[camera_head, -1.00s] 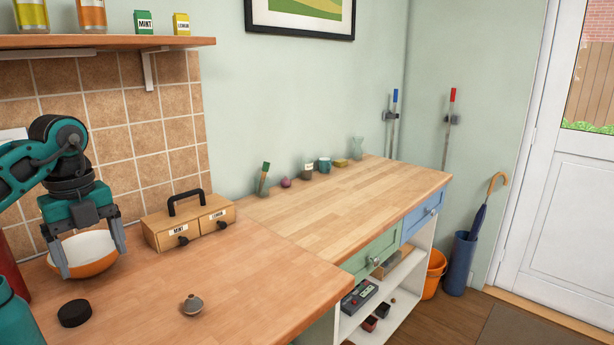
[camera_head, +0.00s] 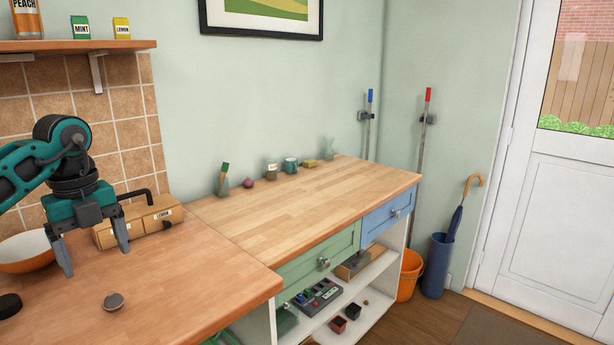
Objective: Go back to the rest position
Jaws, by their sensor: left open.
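My left gripper (camera_head: 96,258) hangs over the left end of the wooden counter, fingers pointing down, spread apart with nothing between them. My right gripper does not show.
A small grey-brown lidded thing (camera_head: 113,301) and a black disc (camera_head: 9,306) lie on the near counter (camera_head: 200,290). Several small items stand along the wall. The middle of the far worktop (camera_head: 300,200) is clear. A wall shelf (camera_head: 70,47) overhangs at upper left.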

